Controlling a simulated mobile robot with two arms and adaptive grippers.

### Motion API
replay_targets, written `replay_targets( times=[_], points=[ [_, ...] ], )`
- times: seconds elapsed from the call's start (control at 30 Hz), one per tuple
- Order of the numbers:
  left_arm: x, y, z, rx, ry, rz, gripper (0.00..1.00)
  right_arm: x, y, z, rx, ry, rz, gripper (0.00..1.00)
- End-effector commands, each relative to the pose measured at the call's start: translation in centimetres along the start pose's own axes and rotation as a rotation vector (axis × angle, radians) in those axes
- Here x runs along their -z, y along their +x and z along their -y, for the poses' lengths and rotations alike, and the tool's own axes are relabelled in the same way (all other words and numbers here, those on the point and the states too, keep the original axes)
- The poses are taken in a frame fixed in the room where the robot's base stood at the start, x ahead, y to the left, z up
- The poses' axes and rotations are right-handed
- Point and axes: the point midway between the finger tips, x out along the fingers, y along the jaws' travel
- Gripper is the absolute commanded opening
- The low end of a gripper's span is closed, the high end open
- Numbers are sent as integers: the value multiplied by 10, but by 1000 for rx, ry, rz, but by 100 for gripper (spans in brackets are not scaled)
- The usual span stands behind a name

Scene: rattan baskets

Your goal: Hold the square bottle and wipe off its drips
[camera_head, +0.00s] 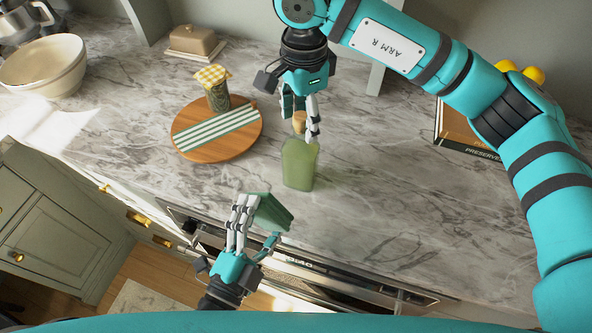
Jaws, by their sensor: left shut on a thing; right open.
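The square bottle (299,164), green and translucent with a cork stopper (299,122), stands upright on the marble counter. My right gripper (301,117) comes down from above. It is open, with its fingers close around the cork and neck; I cannot tell whether they touch. My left gripper (257,220) is shut on a green folded cloth (271,212) near the counter's front edge, in front of the bottle and a little to its left. The cloth is apart from the bottle. I cannot make out drips on the bottle.
A round wooden board (205,152) with a green-and-white striped cloth (214,134) and a jar (218,95) lies left of the bottle. A butter dish (192,42) and bowls (43,68) stand farther back. A preserves box (462,130) is at right. Counter right of the bottle is clear.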

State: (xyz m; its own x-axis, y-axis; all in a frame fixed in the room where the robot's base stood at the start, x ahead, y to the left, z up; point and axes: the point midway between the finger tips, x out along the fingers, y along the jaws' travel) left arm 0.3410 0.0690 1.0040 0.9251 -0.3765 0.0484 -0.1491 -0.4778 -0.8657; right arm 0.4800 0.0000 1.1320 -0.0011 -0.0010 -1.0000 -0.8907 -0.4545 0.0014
Motion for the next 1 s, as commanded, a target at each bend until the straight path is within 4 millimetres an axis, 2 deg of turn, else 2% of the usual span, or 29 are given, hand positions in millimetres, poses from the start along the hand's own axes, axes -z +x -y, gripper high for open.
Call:
replay_targets(
  times=[0.3, 0.5, 0.7, 1.0],
  points=[
    [0, 0, 0, 0, 0, 0, 54, 0, -67, 1, 3, 0, -1, 55],
    [0, 0, 0, 0, 0, 0, 54, 1, -98, 0, 0, 1, -1, 55],
    [0, 0, 0, 0, 0, 0, 54, 1, -109, 0, -3, 0, 0, 55],
    [0, 0, 0, 0, 0, 0, 54, 0, -109, 0, -3, 0, 0, 55]
  ],
)
